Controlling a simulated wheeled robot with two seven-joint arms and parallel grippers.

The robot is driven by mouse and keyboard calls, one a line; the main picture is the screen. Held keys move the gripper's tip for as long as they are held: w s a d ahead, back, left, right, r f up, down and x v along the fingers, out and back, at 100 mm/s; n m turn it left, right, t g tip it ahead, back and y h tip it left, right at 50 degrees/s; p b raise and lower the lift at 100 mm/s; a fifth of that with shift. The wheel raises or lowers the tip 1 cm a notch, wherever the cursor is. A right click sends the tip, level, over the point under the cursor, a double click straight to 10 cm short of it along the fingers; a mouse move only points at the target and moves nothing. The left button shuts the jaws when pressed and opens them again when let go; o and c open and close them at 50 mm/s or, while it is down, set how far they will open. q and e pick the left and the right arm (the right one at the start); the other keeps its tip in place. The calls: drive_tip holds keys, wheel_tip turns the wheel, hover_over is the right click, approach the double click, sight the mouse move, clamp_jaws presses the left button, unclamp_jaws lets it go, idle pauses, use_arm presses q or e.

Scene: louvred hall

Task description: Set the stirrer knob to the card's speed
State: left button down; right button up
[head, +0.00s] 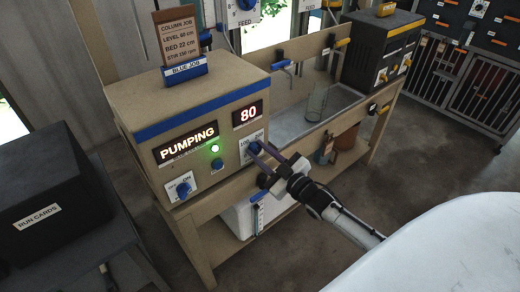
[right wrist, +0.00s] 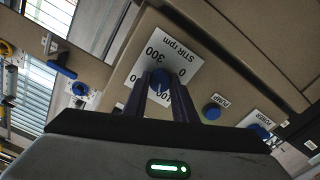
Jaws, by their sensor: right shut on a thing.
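The blue stirrer knob (right wrist: 161,80) sits on a white dial plate (right wrist: 172,50) marked "STIR rpm", with 0, 100 and 300 readable upside down in the right wrist view. My right gripper (head: 262,156) is shut on this knob, one finger on each side; the fingers hide part of the dial. The job card (head: 184,37) stands in a blue "BLUE JOB" holder on the console and reads "STIR 150 rpm". The red display (head: 247,113) shows 80. My left gripper is not in view.
The console (head: 160,97) also has a lit "PUMPING" display (head: 187,142), a green lamp (head: 215,149), a blue pump knob (head: 217,164) and a power knob (head: 183,189). A glass cylinder (head: 317,103) stands in the tray to the right. A dark "RUN CARDS" box (head: 45,180) is at left.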

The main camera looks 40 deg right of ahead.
drive_tip(key=m+p, duration=0.1)
drive_tip(key=m, duration=0.3)
drive_tip(key=shift+m, duration=0.3)
idle(0.3)
drive_tip(key=o, duration=1)
drive_tip(key=shift+o, duration=0.2)
drive_tip(key=shift+s, duration=0.1)
drive_tip(key=s, duration=1)
drive_tip(key=shift+d, duration=0.45)
